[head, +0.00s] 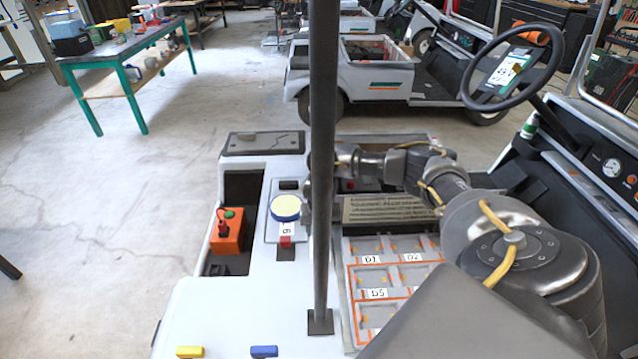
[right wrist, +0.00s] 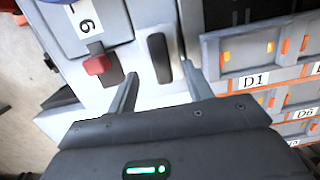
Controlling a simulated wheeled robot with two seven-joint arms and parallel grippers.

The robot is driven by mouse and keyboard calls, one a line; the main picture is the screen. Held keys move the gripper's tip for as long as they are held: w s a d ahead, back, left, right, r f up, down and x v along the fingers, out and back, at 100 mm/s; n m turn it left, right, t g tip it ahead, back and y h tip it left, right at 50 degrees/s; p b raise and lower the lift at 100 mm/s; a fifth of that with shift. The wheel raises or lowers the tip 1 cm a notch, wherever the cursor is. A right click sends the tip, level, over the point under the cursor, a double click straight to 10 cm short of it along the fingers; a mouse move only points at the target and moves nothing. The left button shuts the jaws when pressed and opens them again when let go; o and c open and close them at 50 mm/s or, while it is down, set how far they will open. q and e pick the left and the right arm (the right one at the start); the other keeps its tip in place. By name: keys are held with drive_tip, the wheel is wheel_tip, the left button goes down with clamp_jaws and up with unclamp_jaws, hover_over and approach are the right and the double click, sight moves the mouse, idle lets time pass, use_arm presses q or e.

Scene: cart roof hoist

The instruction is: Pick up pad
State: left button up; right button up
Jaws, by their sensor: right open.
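A round cream pad with a blue rim (head: 286,207) lies on a grey plate with a numbered label on the white cart deck. In the right wrist view only a sliver of blue shows at the top left edge. My right gripper (right wrist: 159,72) is open and empty above the white deck, right of the numbered plate. A dark rounded bar (right wrist: 158,57) shows between its fingertips; I cannot tell what it is. In the head view the black post hides most of this gripper. My left gripper is out of view.
The upright black post (head: 321,150) stands close to the pad and my right arm. A red block (head: 286,242) sits below the pad's plate. An orange box (head: 227,232) is at left; a compartment tray (head: 369,246) labelled D1 and D2 is at right.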

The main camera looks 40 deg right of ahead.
drive_tip(key=shift+s+d+f, duration=0.1)
drive_tip(key=shift+s+f, duration=0.05)
drive_tip(key=shift+s, duration=0.1)
drive_tip(key=shift+f, duration=0.1)
drive_tip(key=f, duration=0.5)
drive_tip(key=shift+w, duration=0.3)
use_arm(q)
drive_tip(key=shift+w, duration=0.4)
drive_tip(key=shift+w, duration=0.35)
use_arm(e)
drive_tip(key=c, duration=1.1)
drive_tip(key=shift+r, duration=0.15)
